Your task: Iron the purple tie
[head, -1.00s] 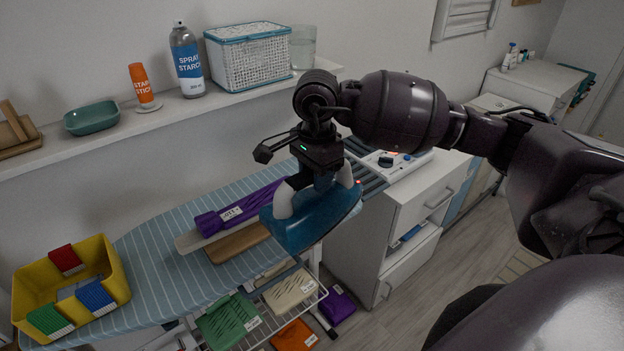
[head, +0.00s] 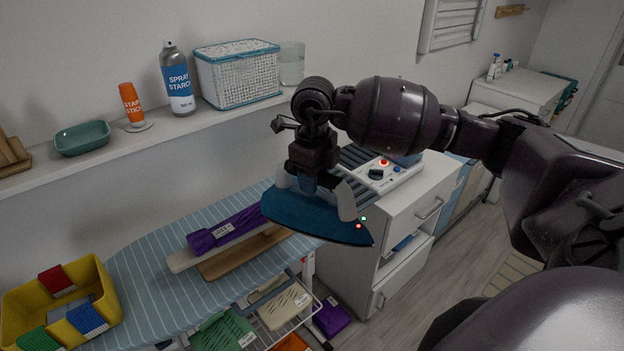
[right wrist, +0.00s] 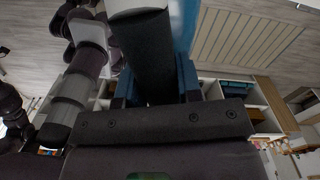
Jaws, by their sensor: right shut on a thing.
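The purple tie (head: 222,235) lies bunched on a pale board on the striped ironing board (head: 150,269), with a label on it. A brown wooden board (head: 221,265) lies in front of it. My right gripper (head: 316,190) is shut on the blue iron (head: 305,220) and holds it in the air, its soleplate tilted, over the right end of the ironing board. The iron hides part of the board and the tie's far end. In the right wrist view the gripper (right wrist: 160,95) is seen close up around the iron's dark handle. My left gripper is not in view.
A white cabinet (head: 405,215) carries the iron's station with a red button (head: 384,162). The wall shelf (head: 140,137) holds spray starch (head: 178,80) and a basket (head: 237,75). Folded cloths lie on a rack below.

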